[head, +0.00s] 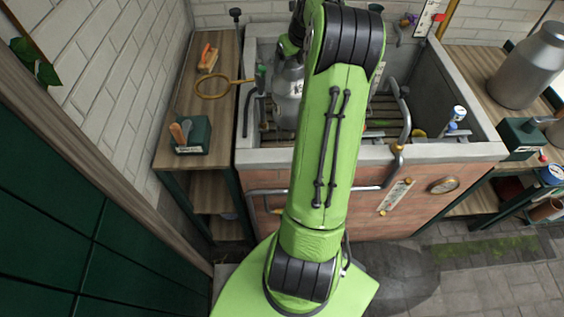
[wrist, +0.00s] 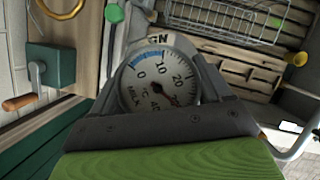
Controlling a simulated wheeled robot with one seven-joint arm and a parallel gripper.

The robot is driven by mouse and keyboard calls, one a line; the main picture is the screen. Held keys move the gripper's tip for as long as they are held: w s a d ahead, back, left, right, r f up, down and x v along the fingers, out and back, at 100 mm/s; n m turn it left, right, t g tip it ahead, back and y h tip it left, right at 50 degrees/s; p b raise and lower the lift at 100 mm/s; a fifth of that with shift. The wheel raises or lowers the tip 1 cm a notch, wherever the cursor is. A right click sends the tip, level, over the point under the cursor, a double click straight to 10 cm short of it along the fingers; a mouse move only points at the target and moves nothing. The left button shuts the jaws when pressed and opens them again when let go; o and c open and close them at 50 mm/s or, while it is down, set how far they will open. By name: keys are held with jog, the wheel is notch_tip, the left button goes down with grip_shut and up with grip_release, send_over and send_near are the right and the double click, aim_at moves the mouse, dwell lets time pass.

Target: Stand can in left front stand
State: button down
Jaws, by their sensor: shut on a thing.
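A grey metal can (head: 286,96) with a pale label is at the left of the stone trough (head: 470,152) in the head view. It looks upright, but my arm covers its right side. My gripper (wrist: 172,60) is shut, its two fingers either side of a round dial (wrist: 160,82) marked MILK and °C in the wrist view. The grip seems to be on the can's top; the contact itself is hidden. Slatted boards line the trough floor. I cannot make out the left front stand under the can, nor whether the can touches the floor.
A wooden side shelf at left holds a green box (head: 189,135) and a brush (head: 208,58); a yellow hoop (head: 211,88) reaches toward the trough. Pipes (head: 402,105) and a small bottle (head: 457,114) are at the trough's right. A large churn (head: 530,68) stands on the right counter.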

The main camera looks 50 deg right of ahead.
jog(key=f+b, duration=0.5)
jog(key=f, duration=0.1)
jog(key=f+b, duration=1.1)
jog(key=b, duration=0.1)
jog(key=shift+w+f, duration=0.4)
notch_tip(320, 180, down, 10)
jog(key=b, duration=0.4)
grip_release()
jog(key=shift+s+f, duration=0.1)
